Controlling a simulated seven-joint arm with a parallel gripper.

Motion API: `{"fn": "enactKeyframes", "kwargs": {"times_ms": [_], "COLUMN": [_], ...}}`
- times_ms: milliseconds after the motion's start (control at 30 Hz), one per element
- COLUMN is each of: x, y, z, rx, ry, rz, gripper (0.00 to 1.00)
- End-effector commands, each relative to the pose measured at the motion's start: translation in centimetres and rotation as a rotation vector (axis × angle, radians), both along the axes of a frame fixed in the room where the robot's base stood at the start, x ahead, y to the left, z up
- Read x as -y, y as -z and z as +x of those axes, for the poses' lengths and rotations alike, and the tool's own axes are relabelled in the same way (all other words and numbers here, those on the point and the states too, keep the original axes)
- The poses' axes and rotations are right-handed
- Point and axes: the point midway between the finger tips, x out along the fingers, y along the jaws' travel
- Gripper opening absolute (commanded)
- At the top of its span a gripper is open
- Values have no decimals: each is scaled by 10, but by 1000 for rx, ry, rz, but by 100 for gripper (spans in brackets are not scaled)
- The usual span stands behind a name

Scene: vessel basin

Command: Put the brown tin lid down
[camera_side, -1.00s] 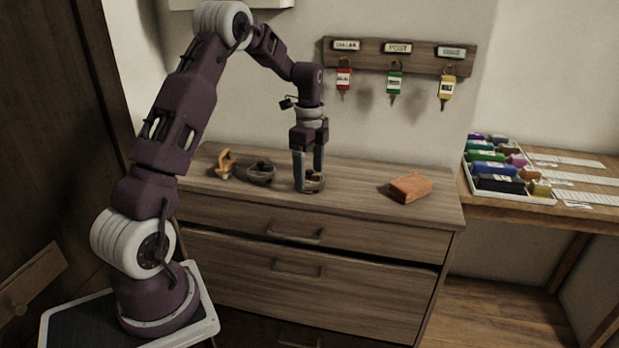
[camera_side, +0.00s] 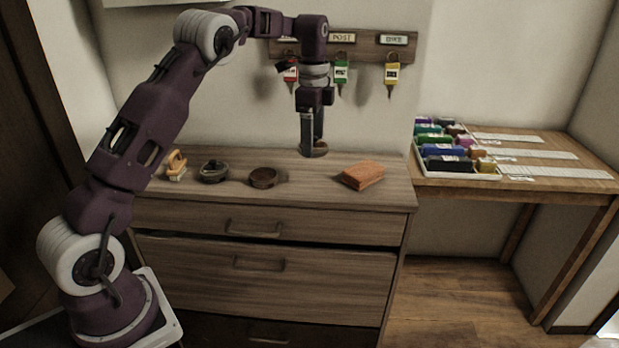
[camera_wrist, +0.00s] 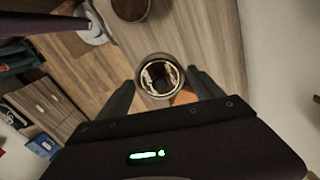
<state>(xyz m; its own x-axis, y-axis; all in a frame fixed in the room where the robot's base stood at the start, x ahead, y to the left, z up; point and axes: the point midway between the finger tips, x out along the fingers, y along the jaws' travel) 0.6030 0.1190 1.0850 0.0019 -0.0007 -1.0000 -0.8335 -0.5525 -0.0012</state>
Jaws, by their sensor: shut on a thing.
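My gripper (camera_side: 311,146) is shut on the round brown tin lid (camera_side: 317,152), which shows at its fingertips near the back of the dresser top. In the wrist view the lid (camera_wrist: 160,92) sits between the two fingers as a round rim with pale marks inside. Whether it is touching the wood or held above it, I cannot tell. An open brown round tin (camera_side: 264,178) stands on the dresser top to the left and nearer the front. A darker round pot with a knob on top (camera_side: 214,171) stands further left.
An orange-brown block (camera_side: 362,175) lies on the dresser top (camera_side: 320,192) at the right. A wooden-handled item (camera_side: 176,165) stands at the far left. Keys with coloured tags (camera_side: 341,72) hang on a wall rack behind my gripper. A tray of coloured items (camera_side: 455,150) is on the right-hand table.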

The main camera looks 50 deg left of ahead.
Motion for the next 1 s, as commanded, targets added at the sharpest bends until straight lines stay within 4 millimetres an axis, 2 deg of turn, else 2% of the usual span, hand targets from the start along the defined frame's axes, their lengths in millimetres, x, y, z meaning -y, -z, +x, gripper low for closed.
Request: {"fn": "enactKeyframes", "kwargs": {"times_ms": [133,433,833,867,933,1000], "x": [3,2,2,2,2,2], "y": [37,90,99,98,98,98], "z": [0,0,1,1,1,1], "rx": [-7,-4,-3,-2,-2,-2], "ry": [-3,-3,-3,-3,-3,-2], "rz": [0,-1,1,1,1,1], "gripper": [38,38,38,82,95,98]}}
